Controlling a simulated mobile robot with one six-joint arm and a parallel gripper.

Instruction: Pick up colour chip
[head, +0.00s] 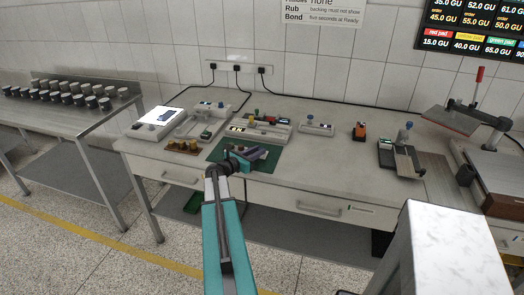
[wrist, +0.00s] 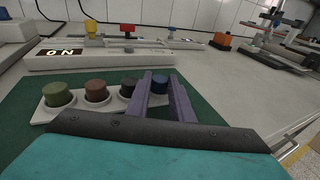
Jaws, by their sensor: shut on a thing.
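In the wrist view, a white holder (wrist: 43,117) carries a row of round colour chips: a green chip (wrist: 57,94), a brown chip (wrist: 96,91) and a black chip (wrist: 128,88). A dark blue chip (wrist: 158,85) is at the right end of the row. My gripper (wrist: 161,88) has its two purple fingers shut on the blue chip, one on each side. The fingers hide its lower part, so I cannot tell whether it still touches the holder. In the head view, my gripper (head: 246,154) is low over the green mat (head: 270,161).
A long white device reading "ON" (wrist: 110,61) stands behind the mat. Brown-topped pieces (head: 182,146) stand left of it. An orange and black item (head: 359,131) and a lever stand (head: 402,158) are to the right. Bare bench lies between.

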